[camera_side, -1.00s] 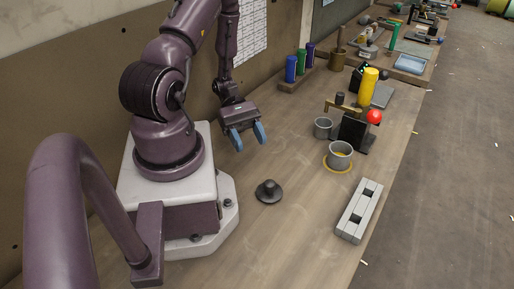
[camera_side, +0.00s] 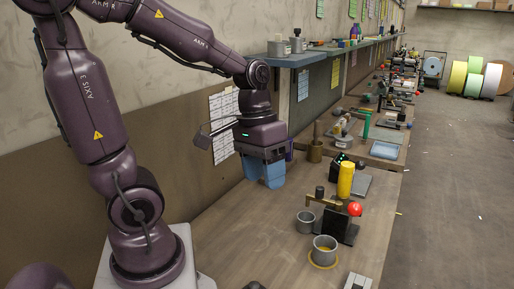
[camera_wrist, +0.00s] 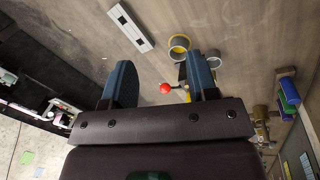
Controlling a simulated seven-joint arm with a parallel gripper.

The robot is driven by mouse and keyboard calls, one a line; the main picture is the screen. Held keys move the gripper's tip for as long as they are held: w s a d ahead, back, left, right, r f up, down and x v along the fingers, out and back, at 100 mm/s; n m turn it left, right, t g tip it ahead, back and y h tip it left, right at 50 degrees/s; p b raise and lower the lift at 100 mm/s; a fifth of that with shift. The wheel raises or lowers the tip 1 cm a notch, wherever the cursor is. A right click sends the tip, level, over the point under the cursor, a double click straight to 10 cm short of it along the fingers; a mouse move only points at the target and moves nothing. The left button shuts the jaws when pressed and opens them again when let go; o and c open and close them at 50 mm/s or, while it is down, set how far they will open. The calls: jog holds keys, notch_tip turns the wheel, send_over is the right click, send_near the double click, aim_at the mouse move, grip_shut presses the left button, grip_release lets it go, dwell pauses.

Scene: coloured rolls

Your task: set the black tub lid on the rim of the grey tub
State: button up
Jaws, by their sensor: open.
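The black tub lid (camera_side: 255,285) lies on the bench, cut by the bottom edge of the side view; it does not show in the wrist view. A grey tub (camera_side: 324,254) stands open in a yellow ring on the bench, and it also shows in the wrist view (camera_wrist: 179,44). A smaller grey cup (camera_side: 305,224) stands just behind it. My gripper (camera_side: 265,176) points down above the bench, behind and left of the tubs. Its blue fingers stand apart with nothing between them in the wrist view (camera_wrist: 160,82).
A dark stand with a red ball (camera_side: 355,209) and a yellow cylinder (camera_side: 346,180) stand beside the tubs. A grey slotted block (camera_side: 357,282) lies at the front. Blue and green rolls (camera_wrist: 288,92) are at the wrist view's right. Bare bench lies left of the tubs.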

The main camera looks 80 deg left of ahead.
jog(key=s+d+r+m+t+y, duration=0.2)
jog(key=d+r+m+t, duration=0.1)
jog(key=r, duration=0.3)
jog(key=shift+d+m+t, duration=0.3)
jog(key=shift+m+t, duration=0.3)
jog(key=shift+o, duration=1.1)
jog(key=shift+s+d+r, duration=0.1)
jog(key=shift+r, duration=0.2)
